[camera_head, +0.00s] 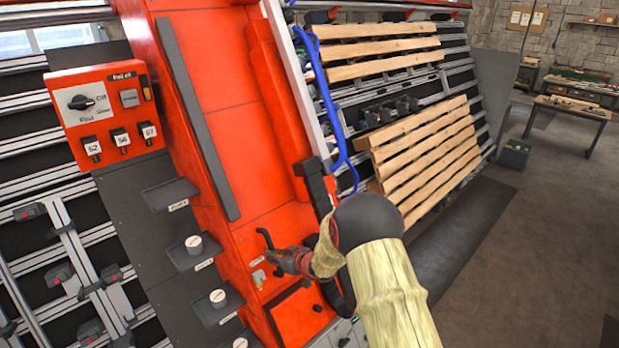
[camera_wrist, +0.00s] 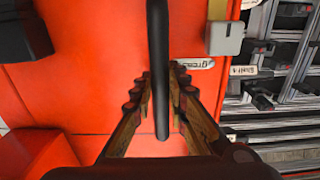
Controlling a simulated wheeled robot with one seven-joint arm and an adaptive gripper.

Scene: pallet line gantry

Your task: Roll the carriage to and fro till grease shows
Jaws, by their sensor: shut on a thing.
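The tall red carriage (camera_head: 235,110) leans across the middle of the head view. A black handle (camera_head: 264,238) stands out from its lower part. My gripper (camera_head: 277,259) is at this handle, low on the carriage front. In the wrist view the handle (camera_wrist: 158,50) is a dark upright bar running down between the fingers of my gripper (camera_wrist: 160,85), which is shut on it. A pale label that seems to begin "Grea" (camera_wrist: 195,63) is on the red face just beyond the fingers. I cannot make out any grease.
A red control box (camera_head: 103,112) with a rotary switch is at the upper left. Small trays (camera_head: 172,193) step down beside the carriage. Blue hoses (camera_head: 330,110) hang to its right. Wooden pallets (camera_head: 425,155) lean on the rack. Open floor (camera_head: 535,235) lies at right.

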